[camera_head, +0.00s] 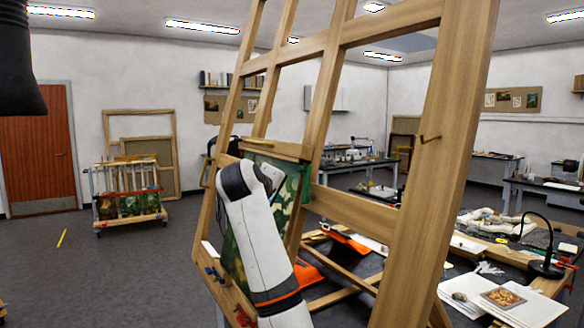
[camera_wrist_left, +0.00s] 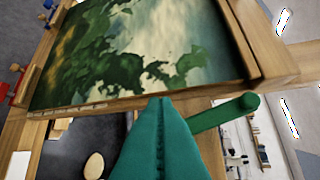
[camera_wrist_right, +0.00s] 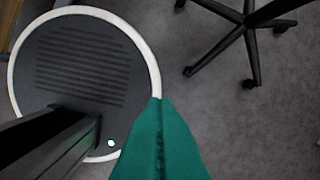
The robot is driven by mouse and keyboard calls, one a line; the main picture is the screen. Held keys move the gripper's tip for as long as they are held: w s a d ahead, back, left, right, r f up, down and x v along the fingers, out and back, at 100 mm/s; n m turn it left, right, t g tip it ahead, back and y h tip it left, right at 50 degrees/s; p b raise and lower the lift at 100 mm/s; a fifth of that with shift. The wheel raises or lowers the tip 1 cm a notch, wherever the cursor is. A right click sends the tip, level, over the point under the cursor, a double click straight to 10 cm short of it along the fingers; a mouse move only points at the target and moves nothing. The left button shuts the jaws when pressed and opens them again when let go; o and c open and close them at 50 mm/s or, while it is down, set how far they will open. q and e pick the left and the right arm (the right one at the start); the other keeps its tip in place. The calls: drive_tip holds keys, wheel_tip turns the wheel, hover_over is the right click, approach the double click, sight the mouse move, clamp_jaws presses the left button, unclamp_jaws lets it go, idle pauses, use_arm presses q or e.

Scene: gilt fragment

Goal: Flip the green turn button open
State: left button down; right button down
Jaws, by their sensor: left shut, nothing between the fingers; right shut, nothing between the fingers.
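The green turn button (camera_wrist_left: 228,112) is a rounded bar on the wooden easel frame in the left wrist view. It slants up to the right beside the lower edge of the painting (camera_wrist_left: 150,50). My left gripper (camera_wrist_left: 160,101) is shut and empty, its green fingertips just left of the button; its inner end is hidden behind them, and I cannot tell whether they touch. My right gripper (camera_wrist_right: 160,102) is shut and empty above the floor in the right wrist view.
The big wooden easel (camera_head: 425,170) stands close in front, its uprights and crossbars near my left arm. A table with papers (camera_head: 500,300) and a black lamp (camera_head: 545,268) is at right. A black chair base (camera_wrist_right: 245,35) stands on the floor.

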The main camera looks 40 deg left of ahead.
sight(306, 184)
use_arm(q)
wheel_tip(306, 184, up, 8)
drive_tip(key=s+a+n+t, duration=0.2)
drive_tip(key=s+n, duration=0.1)
drive_tip(key=r+p+x, duration=0.1)
drive_tip(key=p+x, duration=0.5)
drive_tip(key=x, duration=0.4)
drive_tip(key=shift+h, duration=0.3)
drive_tip(key=d+p, duration=0.2)
drive_tip(key=d, duration=0.2)
drive_tip(key=shift+w+d, duration=0.1)
drive_tip(key=shift+w, duration=0.05)
drive_tip(key=shift+f, duration=0.1)
